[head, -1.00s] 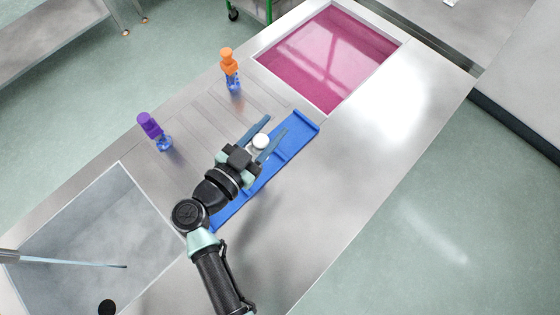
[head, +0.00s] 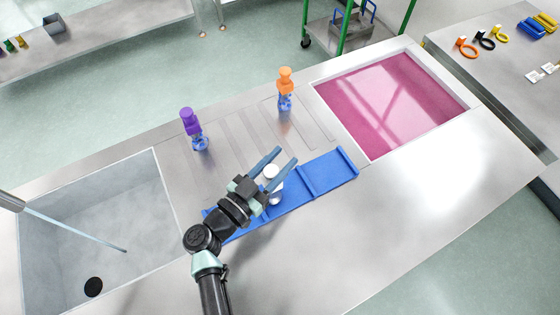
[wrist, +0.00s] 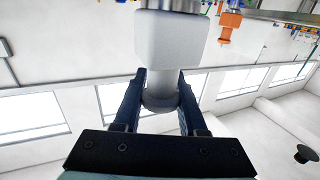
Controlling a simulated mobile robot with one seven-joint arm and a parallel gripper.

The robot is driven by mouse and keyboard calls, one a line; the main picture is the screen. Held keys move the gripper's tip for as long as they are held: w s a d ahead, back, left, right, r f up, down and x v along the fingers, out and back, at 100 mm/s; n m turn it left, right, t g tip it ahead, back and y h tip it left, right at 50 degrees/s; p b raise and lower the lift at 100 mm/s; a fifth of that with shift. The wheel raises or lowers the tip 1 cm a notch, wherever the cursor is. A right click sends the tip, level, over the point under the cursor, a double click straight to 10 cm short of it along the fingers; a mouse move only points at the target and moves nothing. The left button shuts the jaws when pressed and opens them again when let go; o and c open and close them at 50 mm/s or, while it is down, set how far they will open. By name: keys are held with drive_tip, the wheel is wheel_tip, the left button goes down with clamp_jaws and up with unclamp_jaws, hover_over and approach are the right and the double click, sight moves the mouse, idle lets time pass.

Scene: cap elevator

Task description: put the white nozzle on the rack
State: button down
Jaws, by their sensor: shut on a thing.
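The white nozzle (head: 271,172) is between the fingers of my gripper (head: 282,160), over the blue tray in the head view. In the wrist view the nozzle (wrist: 172,40) has a wide, block-like white part and a narrower grey-white neck. The fingers (wrist: 160,95) of my gripper are closed around that neck. A white part also shows just below the gripper in the head view. I cannot tell whether the nozzle touches the tray. No rack is clearly identifiable in these views.
A blue tray (head: 330,172) with raised ridges lies on the steel counter. A sink (head: 100,225) is at left, a pink basin (head: 390,98) at right. The front counter is clear.

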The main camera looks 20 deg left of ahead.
drive_tip(key=shift+f, duration=0.1)
drive_tip(key=shift+f, duration=0.2)
drive_tip(key=shift+c, duration=2.3)
unclamp_jaws()
